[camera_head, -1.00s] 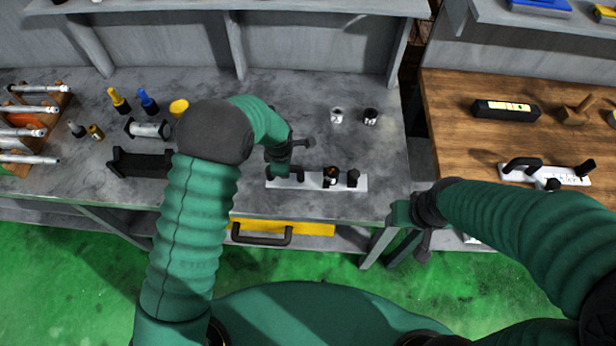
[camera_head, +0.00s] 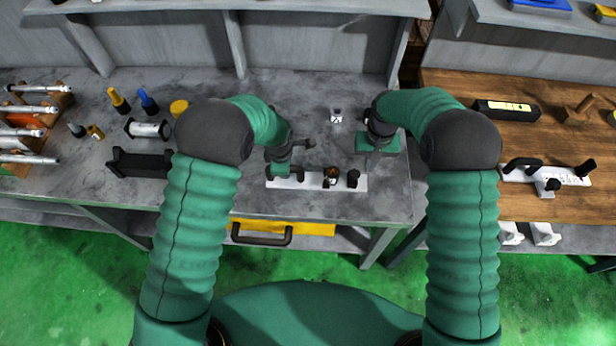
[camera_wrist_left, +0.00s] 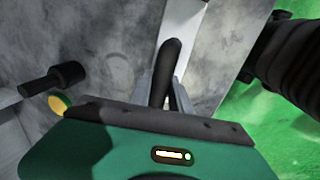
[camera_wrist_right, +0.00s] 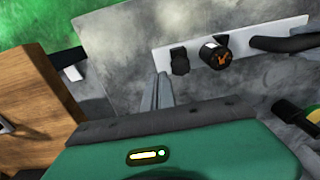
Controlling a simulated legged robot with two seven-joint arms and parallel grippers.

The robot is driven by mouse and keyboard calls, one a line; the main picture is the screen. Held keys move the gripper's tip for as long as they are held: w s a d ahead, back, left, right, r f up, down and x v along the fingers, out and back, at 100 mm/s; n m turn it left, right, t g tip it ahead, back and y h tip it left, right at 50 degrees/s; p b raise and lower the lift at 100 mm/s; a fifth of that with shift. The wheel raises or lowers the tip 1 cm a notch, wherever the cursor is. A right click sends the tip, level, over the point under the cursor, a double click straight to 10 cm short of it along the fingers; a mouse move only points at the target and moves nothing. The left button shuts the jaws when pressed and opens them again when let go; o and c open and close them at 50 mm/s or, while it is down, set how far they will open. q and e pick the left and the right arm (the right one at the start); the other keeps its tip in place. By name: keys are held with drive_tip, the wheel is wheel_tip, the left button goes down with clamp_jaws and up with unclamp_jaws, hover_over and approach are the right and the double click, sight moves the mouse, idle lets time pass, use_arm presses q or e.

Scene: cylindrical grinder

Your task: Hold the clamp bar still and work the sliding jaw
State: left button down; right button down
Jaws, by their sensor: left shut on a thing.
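The clamp bar (camera_head: 315,182) is a pale plate lying along the front of the grey bench. It carries a black arched handle (camera_wrist_left: 171,62) at its left, a dark knob with an orange mark (camera_wrist_right: 214,54), and a black block (camera_wrist_right: 180,62) at its right end. I cannot tell which of these is the sliding jaw. My left gripper (camera_wrist_left: 166,92) is shut on the handle, with a finger on each side. My right gripper (camera_wrist_right: 162,92) is empty, its fingers together above the bench, right of the bar and apart from it.
A small white cup (camera_head: 336,117) stands behind the bar. Bottles, a yellow disc (camera_head: 179,107) and a rack of metal rods (camera_head: 30,120) are on the left. A wooden bench (camera_head: 470,100) with a similar plate stands right, across a gap. A yellow drawer (camera_head: 310,228) is below.

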hover_over(364, 182)
drive_tip(key=shift+f, duration=2.35)
drive_tip(key=shift+f, duration=1.45)
idle(0.7)
drive_tip(key=shift+r, duration=1.75)
